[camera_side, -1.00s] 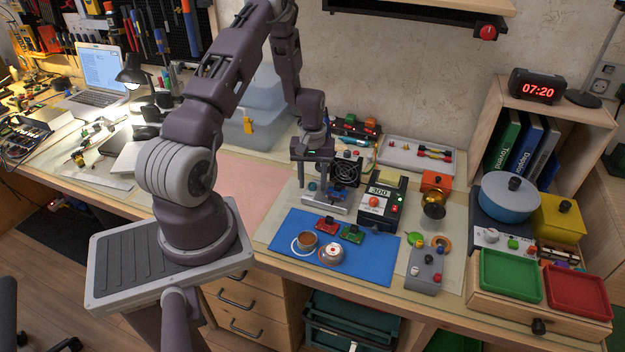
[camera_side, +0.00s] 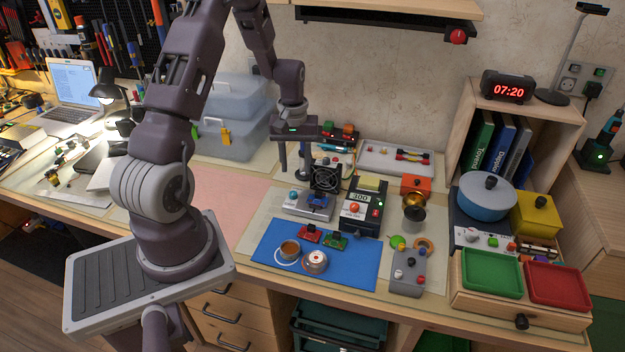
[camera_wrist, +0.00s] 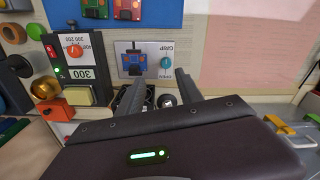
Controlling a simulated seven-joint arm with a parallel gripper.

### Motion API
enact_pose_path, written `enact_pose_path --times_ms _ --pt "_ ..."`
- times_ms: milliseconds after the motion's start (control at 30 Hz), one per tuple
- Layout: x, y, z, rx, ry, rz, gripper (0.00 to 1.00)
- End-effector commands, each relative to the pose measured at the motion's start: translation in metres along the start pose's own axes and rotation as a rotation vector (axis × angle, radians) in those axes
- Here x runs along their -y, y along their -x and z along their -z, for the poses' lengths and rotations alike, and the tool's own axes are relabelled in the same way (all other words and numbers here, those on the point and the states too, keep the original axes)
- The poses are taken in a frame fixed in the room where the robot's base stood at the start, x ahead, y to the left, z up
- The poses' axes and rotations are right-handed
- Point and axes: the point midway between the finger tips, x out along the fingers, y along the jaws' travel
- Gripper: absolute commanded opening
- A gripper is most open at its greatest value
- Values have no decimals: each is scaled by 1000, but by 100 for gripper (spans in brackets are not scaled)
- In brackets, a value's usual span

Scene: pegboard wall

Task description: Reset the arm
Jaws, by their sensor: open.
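My gripper (camera_side: 297,162) is raised above the back of the workbench, pointing down, behind the small grey device with a blue part (camera_side: 312,203). Its two fingers are apart with nothing between them. In the wrist view my gripper's fingers (camera_wrist: 158,112) reach toward that grey device (camera_wrist: 146,60), which lies on the bench beyond their tips. A black fan (camera_side: 326,176) stands just to the right of the fingers in the side view.
A black box with a 300 display (camera_side: 358,208) stands right of the fan. Clear plastic bins (camera_side: 232,140) stand behind left. The pink sheet (camera_side: 222,195) is bare.

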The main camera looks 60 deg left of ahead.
Motion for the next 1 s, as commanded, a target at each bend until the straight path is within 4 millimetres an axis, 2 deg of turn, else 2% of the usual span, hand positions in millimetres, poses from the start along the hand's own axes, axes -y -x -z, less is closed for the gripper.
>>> enact_pose_path --times_ms 33,67,100,167,200,267,300,400,500,600,733,1000 --pt "-17 31 -8 -36 -62 -16 43" --pt "-27 53 -18 -58 -111 -26 43" --pt "-41 84 -36 -89 -183 -41 43" --pt "-56 129 -70 -135 -300 -65 43" --pt "-62 155 -94 -165 -377 -81 43" --pt "-65 189 -134 -211 -490 -108 43" --pt "-62 207 -161 -240 -564 -126 43" --pt "-45 239 -223 -313 -739 -174 43" --pt "-22 252 -268 -370 -876 -214 43" --pt "-4 254 -294 -406 -962 -241 43" --pt "5 254 -305 -424 -1006 -255 43" --pt "5 254 -305 -425 -1006 -255 43"
